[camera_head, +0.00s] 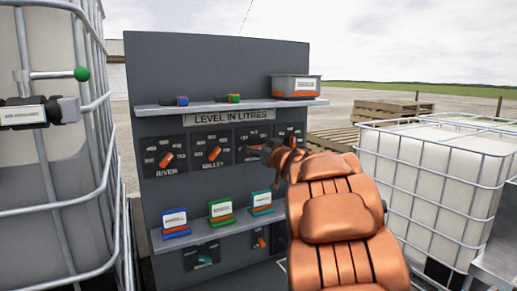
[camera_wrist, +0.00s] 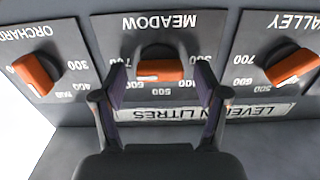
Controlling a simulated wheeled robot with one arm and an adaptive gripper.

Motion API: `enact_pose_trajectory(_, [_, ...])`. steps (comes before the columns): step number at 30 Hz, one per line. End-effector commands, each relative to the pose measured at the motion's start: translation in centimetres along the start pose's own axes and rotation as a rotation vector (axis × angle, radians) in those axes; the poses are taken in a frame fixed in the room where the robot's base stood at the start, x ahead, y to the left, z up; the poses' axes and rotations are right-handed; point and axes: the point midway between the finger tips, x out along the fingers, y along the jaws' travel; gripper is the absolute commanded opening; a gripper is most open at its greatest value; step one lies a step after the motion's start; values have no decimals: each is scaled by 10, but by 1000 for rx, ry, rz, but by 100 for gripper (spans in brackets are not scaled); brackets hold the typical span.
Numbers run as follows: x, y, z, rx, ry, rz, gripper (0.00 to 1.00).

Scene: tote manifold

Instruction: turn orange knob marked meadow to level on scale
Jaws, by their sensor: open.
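The orange meadow knob (camera_wrist: 160,70) sits in the middle of its dark plate marked MEADOW (camera_wrist: 158,22), upside down in the wrist view. Its bar lies across the picture; which number it points to is unclear. White numbers from 300 to 700 show around it. In the head view the knob (camera_head: 256,147) is a thin orange streak, partly hidden by my gripper (camera_head: 272,152). In the wrist view my gripper (camera_wrist: 161,84) is open, one finger on each side of the knob, with gaps visible; contact in depth is unclear.
The valley knob (camera_wrist: 292,66) and orchard knob (camera_wrist: 35,74) flank it. The river knob (camera_head: 165,159) is farther left. An upper shelf (camera_head: 220,106) with a grey bin (camera_head: 296,86) juts out above; a lower shelf (camera_head: 215,233) holds several coloured blocks. Caged tanks stand either side.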

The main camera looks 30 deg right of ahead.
Motion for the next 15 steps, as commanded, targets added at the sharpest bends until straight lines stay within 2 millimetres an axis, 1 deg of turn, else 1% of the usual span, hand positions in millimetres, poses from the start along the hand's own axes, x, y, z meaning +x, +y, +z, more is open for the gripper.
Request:
enact_pose_trajectory(5, [0, 0, 0, 0, 0, 0, 72])
enact_pose_trajectory(15, [0, 0, 0, 0, 0, 1, 36])
